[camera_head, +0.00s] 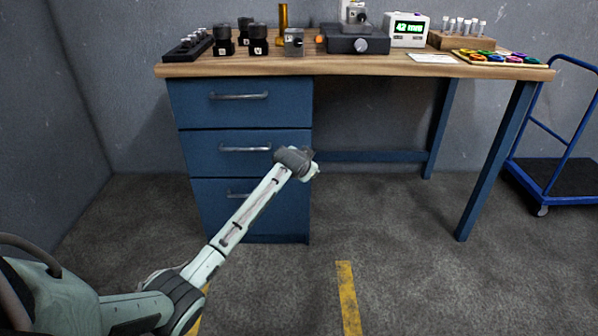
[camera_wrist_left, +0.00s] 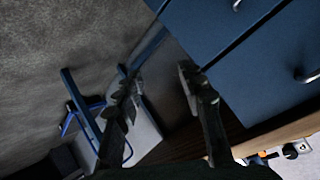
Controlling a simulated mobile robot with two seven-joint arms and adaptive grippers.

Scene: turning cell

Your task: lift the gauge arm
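On the workbench in the head view, a dark block with a round knob (camera_head: 361,45) carries a pale upright part (camera_head: 354,14) on top. A white readout box (camera_head: 407,31) with green digits stands just right of it. I cannot tell which part is the gauge arm. My left gripper (camera_head: 314,168) is low in front of the blue drawers, below the bench top and well short of these things. In the left wrist view its two fingers (camera_wrist_left: 155,76) are apart with nothing between them. My right gripper is not in view.
The wooden bench top (camera_head: 215,69) sits over blue drawers (camera_head: 246,102). Black holders (camera_head: 258,40), a small grey block (camera_head: 293,42) and a brass cylinder (camera_head: 283,15) stand left of the dark block. A vial rack (camera_head: 460,41) is right. A blue cart (camera_head: 557,178) stands far right.

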